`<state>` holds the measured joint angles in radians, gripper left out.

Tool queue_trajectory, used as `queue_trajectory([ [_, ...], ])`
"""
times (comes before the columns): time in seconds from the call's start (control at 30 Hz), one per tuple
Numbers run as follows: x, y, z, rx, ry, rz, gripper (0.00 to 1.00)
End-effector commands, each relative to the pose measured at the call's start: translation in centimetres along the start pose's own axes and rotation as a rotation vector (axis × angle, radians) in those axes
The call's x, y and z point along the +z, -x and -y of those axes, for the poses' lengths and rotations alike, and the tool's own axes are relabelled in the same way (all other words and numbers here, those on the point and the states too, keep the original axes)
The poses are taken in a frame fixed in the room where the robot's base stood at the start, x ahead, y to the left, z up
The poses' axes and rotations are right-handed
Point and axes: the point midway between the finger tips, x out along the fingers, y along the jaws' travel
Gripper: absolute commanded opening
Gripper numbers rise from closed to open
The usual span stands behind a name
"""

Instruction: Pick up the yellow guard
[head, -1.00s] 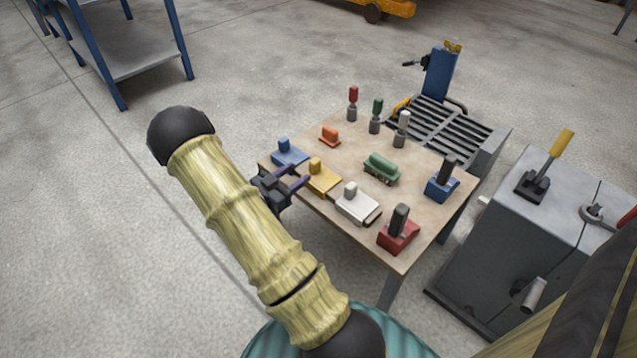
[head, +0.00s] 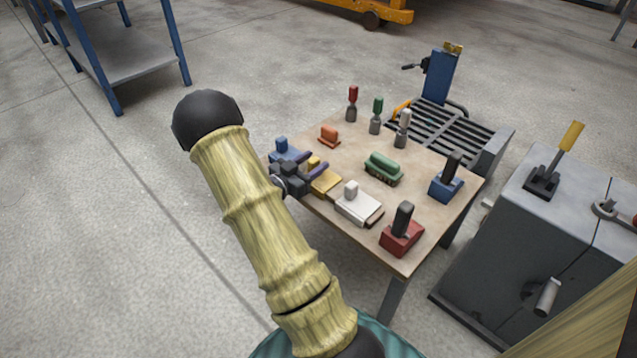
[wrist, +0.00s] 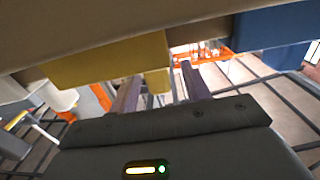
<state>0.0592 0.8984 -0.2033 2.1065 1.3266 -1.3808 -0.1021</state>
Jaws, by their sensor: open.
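The yellow guard (head: 324,183), a flat plate with a small raised knob, lies at the table's near left edge. My gripper (head: 316,160) is at that edge, its two purple fingers open and apart over the guard. In the wrist view, which looks upside down, the guard's yellow edge (wrist: 105,63) is close in front, and its knob (wrist: 157,81) shows between the open fingers (wrist: 160,73). I cannot tell whether either finger touches the knob. My gripper hides part of the guard in the head view.
A blue piece (head: 281,145) sits just left of the guard and a white piece (head: 357,205) just right. Orange (head: 329,138) and green (head: 383,167) pieces stand farther back on the table (head: 340,221). A grey cabinet (head: 500,235) is at right.

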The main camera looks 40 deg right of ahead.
Motion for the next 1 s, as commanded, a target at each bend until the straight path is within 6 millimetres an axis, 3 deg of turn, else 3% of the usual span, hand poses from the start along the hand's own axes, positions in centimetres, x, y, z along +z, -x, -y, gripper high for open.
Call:
queue_trajectory([
  [0.6,-0.07,-0.9,-0.16,0.005,0.0,0.0,0.47],
  [0.63,-0.07,-0.86,-0.13,0.004,0.0,0.0,0.45],
  [0.87,-0.06,-0.58,0.07,-0.002,0.0,0.0,0.0],
  [1.0,-0.07,-0.51,0.12,-0.004,0.0,0.0,0.0],
])
